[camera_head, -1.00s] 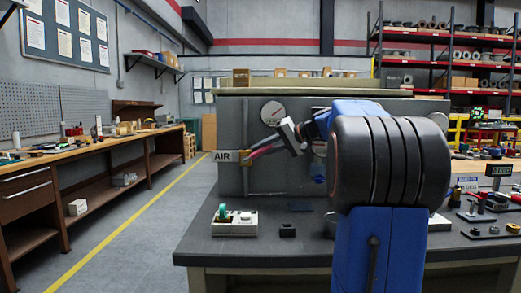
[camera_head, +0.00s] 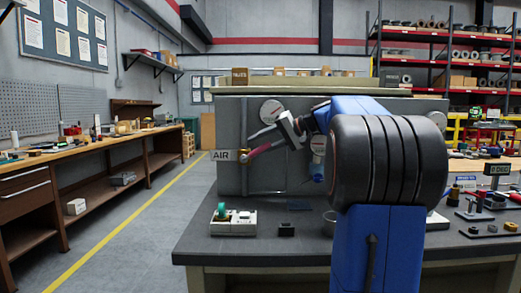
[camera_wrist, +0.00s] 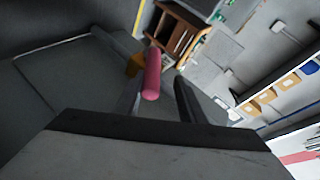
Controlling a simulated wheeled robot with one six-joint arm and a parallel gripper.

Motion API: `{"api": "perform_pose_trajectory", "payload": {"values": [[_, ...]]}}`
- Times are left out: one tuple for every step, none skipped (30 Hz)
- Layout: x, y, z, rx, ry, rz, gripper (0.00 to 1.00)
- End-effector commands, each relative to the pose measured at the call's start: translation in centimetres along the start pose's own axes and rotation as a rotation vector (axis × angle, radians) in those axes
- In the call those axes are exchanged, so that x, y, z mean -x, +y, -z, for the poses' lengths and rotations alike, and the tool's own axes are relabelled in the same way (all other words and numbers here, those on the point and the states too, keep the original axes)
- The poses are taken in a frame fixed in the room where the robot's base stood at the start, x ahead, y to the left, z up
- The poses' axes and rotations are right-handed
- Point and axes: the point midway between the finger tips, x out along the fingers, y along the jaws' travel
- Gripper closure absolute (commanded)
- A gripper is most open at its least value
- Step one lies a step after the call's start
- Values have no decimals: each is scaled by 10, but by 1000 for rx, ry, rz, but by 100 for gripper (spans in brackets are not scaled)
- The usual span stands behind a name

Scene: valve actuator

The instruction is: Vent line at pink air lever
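The pink air lever (camera_head: 267,147) points right and slightly upward from its pivot beside the "AIR" label (camera_head: 223,155), on the front of the grey cabinet. In the wrist view the pink lever (camera_wrist: 152,76) has its rounded free end toward the camera, with a yellow fitting (camera_wrist: 134,65) behind it. My gripper (camera_head: 268,139) is at the lever, with one finger visible just above it in the head view. In the wrist view my gripper (camera_wrist: 162,100) is open, its fingers either side of the lever's end, the lever nearer the left finger. Contact is unclear.
A round gauge (camera_head: 272,111) is on the cabinet above the lever. A white box with a green knob (camera_head: 222,211) and a small black block (camera_head: 286,229) sit on the dark bench (camera_head: 265,247). My arm hides much of the cabinet's right side.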

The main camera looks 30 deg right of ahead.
Motion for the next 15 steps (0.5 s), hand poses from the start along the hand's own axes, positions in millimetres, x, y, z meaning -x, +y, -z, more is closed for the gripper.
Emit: {"api": "perform_pose_trajectory", "payload": {"values": [[4,-8,4,3,2,1,65],[6,-13,6,3,3,1,65],[9,-19,10,4,3,1,65],[11,-23,12,3,3,0,65],[14,-28,14,4,3,0,65],[16,-33,16,3,2,0,65],[18,-38,18,3,2,0,65],[20,-41,20,3,2,0,65],[23,-46,23,3,2,0,65],[24,-50,24,2,2,0,65],[26,-53,26,3,2,0,65],[28,-57,27,3,2,0,65],[29,-59,28,2,1,0,65],[29,-61,29,1,1,0,65],[30,-63,30,1,1,0,65]]}}
